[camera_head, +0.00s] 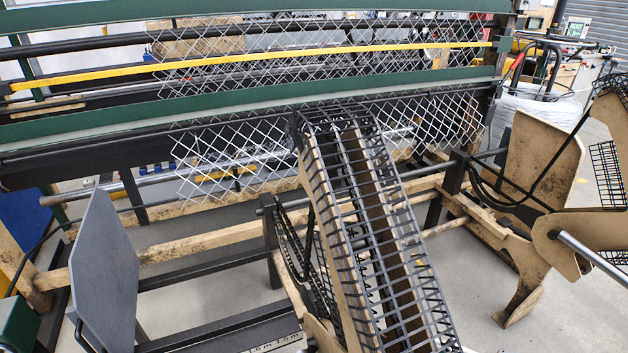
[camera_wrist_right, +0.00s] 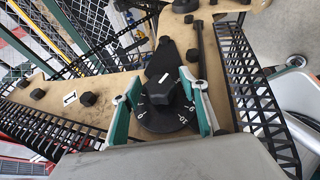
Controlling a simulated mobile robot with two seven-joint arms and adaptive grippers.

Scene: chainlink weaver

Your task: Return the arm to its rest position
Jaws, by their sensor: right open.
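My right gripper (camera_wrist_right: 159,88) shows in the right wrist view, with its two teal fingers apart. The fingers stand on either side of a black rotary knob (camera_wrist_right: 158,92) with a white mark. I cannot tell whether they touch it. The knob sits on a round black dial (camera_wrist_right: 168,121) with white numbers, on a worn tan panel (camera_wrist_right: 112,92). Neither gripper shows in the head view, and my left gripper is in neither view.
A chainlink weaver with wire mesh (camera_head: 235,155), green rails (camera_head: 240,97) and a yellow bar (camera_head: 250,62) spans the head view. A slatted black guard (camera_head: 375,230) rises at centre. Black lattice (camera_wrist_right: 250,85) stands right of the knob. Grey floor (camera_head: 480,275) shows at right.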

